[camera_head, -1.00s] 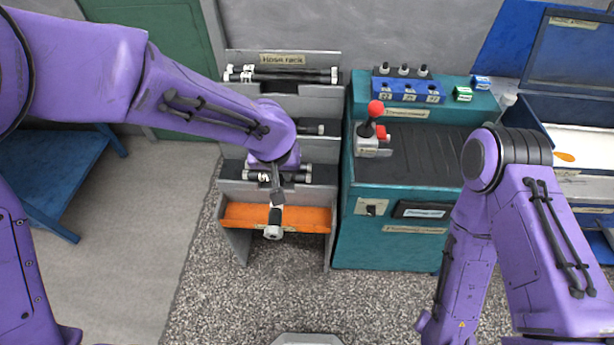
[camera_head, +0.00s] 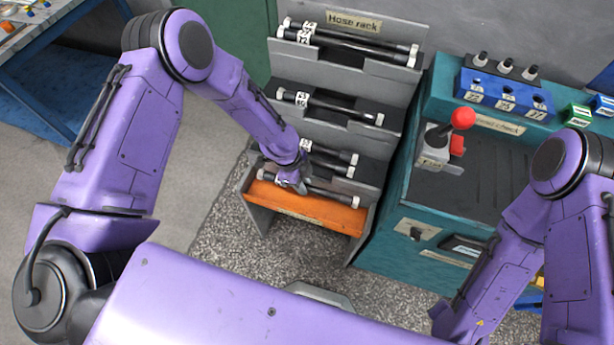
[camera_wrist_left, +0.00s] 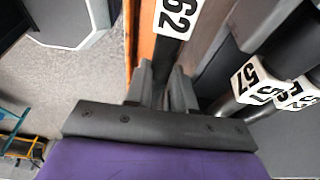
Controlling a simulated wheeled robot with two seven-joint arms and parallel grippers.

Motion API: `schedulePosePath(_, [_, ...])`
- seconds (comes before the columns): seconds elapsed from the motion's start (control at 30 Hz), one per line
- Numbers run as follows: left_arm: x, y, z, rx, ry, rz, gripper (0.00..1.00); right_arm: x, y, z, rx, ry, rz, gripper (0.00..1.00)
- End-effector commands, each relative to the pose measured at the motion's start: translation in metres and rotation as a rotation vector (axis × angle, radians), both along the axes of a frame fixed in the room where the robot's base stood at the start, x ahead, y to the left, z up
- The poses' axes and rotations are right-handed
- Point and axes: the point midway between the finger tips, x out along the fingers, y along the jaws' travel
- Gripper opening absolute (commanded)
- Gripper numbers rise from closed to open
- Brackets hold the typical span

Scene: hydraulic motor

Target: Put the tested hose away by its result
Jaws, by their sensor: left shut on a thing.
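My left gripper (camera_head: 294,180) is down at the orange bottom shelf (camera_head: 312,209) of the hose rack (camera_head: 354,22). It is shut on a black hose (camera_head: 328,193) with white ends, which lies lengthwise along the shelf. I cannot tell whether the hose rests on the shelf or is just above it. In the left wrist view the fingers (camera_wrist_left: 162,88) close around this hose beside its white tag "62" (camera_wrist_left: 178,16). My right arm comes in at the right; its gripper is out of view.
The rack's upper tiers hold other hoses, including a pair on top (camera_head: 350,42) and one in the middle (camera_head: 330,106). Hoses tagged "57" (camera_wrist_left: 245,82) lie close beside my left gripper. A teal test bench (camera_head: 400,240) with a red-knobbed lever (camera_head: 462,118) stands right of the rack.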

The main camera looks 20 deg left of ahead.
Motion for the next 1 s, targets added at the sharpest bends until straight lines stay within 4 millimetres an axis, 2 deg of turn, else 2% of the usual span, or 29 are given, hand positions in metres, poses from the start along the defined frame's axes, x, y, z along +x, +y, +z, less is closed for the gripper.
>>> schedulePosePath(0.17, [0.001, -0.006, -0.012, 0.000, -0.001, -0.016, 0.00, -0.001, 0.000, -0.010, 0.000, 0.001, 0.000, 0.00])
schedulePosePath(0.63, [0.001, -0.005, -0.076, 0.000, -0.002, -0.015, 0.00, -0.001, 0.000, -0.062, 0.001, 0.001, 0.000, 0.00])
schedulePosePath(0.77, [0.001, -0.005, -0.083, 0.000, -0.002, -0.015, 0.00, -0.001, 0.000, -0.068, 0.001, 0.001, 0.000, 0.00])
schedulePosePath(1.0, [0.001, -0.005, -0.082, 0.000, -0.002, -0.014, 0.00, -0.001, 0.000, -0.067, 0.001, 0.001, 0.000, 0.00])
